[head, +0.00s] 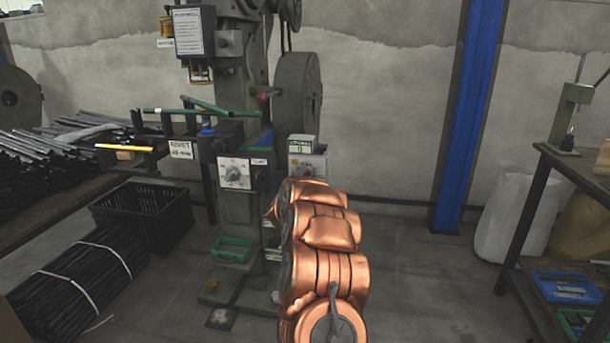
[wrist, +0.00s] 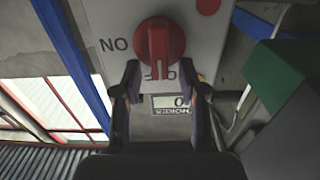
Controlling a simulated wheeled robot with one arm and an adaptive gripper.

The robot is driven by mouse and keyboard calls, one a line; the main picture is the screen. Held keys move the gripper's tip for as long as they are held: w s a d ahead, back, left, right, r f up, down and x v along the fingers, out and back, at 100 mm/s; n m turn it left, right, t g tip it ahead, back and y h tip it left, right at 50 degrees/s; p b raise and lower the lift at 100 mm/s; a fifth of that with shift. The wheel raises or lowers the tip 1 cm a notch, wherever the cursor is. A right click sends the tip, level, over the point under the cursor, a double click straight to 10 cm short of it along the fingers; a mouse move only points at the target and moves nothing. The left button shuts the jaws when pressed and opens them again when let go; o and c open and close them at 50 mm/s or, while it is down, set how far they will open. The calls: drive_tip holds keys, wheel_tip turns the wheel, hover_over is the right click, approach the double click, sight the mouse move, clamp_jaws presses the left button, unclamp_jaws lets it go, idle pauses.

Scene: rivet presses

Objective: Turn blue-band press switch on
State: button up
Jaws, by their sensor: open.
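The press (head: 245,75) stands left of centre in the head view, with a small blue part (head: 207,131) on it. A pale switch box (head: 308,164) sits at its right side. In the wrist view the red rotary switch (wrist: 160,50) is large, on the pale panel (wrist: 115,22). Its labels are upside down: ON at left, OFF just below the knob. The knob's ridge runs up and down, its lower end at OFF. My gripper (wrist: 161,82) is open, with its fingertips just below the knob's left and right sides. In the head view my copper arm hides the gripper.
A counter display (head: 302,144) tops the switch box. A black crate (head: 145,212) and bundled rods (head: 75,285) stand on the floor at left. A blue column (head: 468,115) stands right of the press. A bench (head: 560,165) is at far right. Floor between is clear.

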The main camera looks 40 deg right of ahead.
clamp_jaws()
idle(0.5)
drive_tip(key=m, duration=0.1)
drive_tip(key=m+b, duration=0.1)
drive_tip(key=m, duration=0.1)
drive_tip(key=m+b, duration=0.1)
drive_tip(key=shift+s+d+f+m, duration=0.2)
drive_tip(key=shift+s+d+m, duration=0.05)
drive_tip(key=shift+s+m, duration=0.15)
drive_tip(key=shift+s+d+f+m+b, duration=0.2)
drive_tip(key=shift+f+m+b, duration=0.15)
drive_tip(key=shift+m+b, duration=1.55)
drive_tip(key=shift+s+d+f+m+b, duration=0.15)
drive_tip(key=shift+s+f+m+b, duration=0.15)
drive_tip(key=shift+m+b, duration=1.6)
drive_tip(key=shift+s+d+f+m+b, duration=0.15)
drive_tip(key=shift+f+m+b, duration=0.55)
drive_tip(key=shift+m, duration=2.1)
drive_tip(key=shift+r+b, duration=0.3)
drive_tip(key=shift+b, duration=0.05)
